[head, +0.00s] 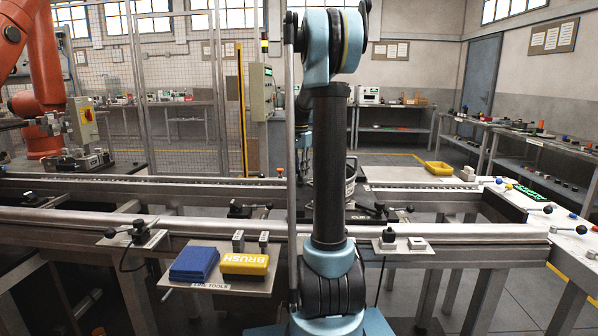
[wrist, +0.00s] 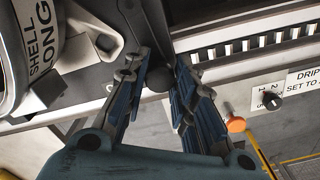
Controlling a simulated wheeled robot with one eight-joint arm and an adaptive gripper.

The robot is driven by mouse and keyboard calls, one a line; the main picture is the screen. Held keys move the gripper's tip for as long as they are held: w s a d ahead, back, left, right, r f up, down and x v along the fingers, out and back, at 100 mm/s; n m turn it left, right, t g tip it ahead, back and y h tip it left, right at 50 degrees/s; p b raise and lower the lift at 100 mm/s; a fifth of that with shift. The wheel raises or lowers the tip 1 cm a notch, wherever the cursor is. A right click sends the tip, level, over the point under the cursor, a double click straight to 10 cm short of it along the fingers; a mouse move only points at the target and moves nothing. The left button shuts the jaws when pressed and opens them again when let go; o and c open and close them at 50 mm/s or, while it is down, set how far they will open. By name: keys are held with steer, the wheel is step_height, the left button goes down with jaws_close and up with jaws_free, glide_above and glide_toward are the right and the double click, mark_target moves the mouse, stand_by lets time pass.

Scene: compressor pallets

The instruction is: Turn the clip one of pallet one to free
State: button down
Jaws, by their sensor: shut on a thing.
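In the wrist view my gripper (wrist: 157,72) has its two blue-grey fingers on either side of a round dark knob (wrist: 159,80). It is shut on this knob, which appears to be the handle of clip one. The clip's arm is mostly hidden by the fingers. The dark pallet (wrist: 90,86) lies beside it, with a pale compressor shell (wrist: 18,62) labelled "SHELL LONG" at the left. In the head view my arm hides the gripper and most of the pallet (head: 378,196); part of the shell (head: 350,180) shows just right of the arm.
A slotted conveyor rail (wrist: 245,45) and a dial (wrist: 271,100) labelled "DRIP" are right of the fingers, with an orange knob (wrist: 236,125) below. A yellow bin (head: 438,168) stands behind.

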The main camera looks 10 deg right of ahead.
steer(key=shift+m, duration=0.5)
steer(key=c, duration=1.3)
jaws_free()
steer(key=shift+w+f, duration=0.1)
steer(key=shift+w, duration=0.05)
step_height(320, 180, up, 12)
